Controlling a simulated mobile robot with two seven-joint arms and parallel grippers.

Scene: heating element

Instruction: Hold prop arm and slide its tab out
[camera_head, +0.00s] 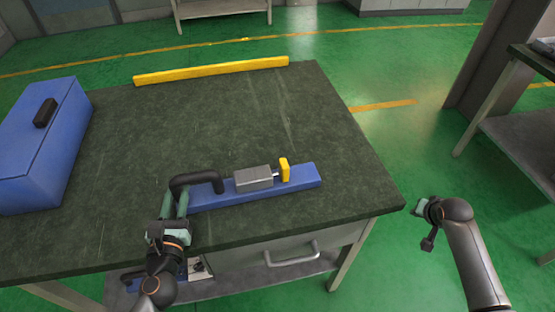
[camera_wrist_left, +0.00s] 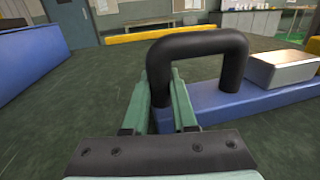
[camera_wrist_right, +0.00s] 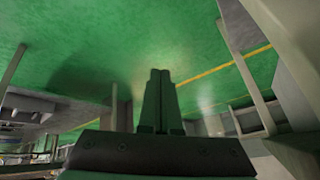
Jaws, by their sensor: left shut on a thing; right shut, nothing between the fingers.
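The prop arm is a blue bar (camera_head: 305,176) lying on the dark table, with a black handle (camera_head: 197,180) at its left end. A grey metal block (camera_head: 254,179) sits on the bar, with a yellow tab (camera_head: 285,170) at its right side, joined by a short thin pin. My left gripper (camera_head: 176,206) is shut on the left leg of the black handle; the left wrist view shows the handle (camera_wrist_left: 200,42) between the green fingers (camera_wrist_left: 168,102). My right gripper (camera_head: 419,208) is off the table's right edge, shut and empty; its fingers (camera_wrist_right: 160,98) meet in the right wrist view.
A blue toolbox (camera_head: 38,140) stands at the table's left. A yellow strip (camera_head: 212,71) runs along the table's far edge. The tabletop (camera_head: 220,120) behind the bar is clear. A drawer (camera_head: 268,256) with a handle is under the front edge. Another table (camera_head: 525,130) stands at the right.

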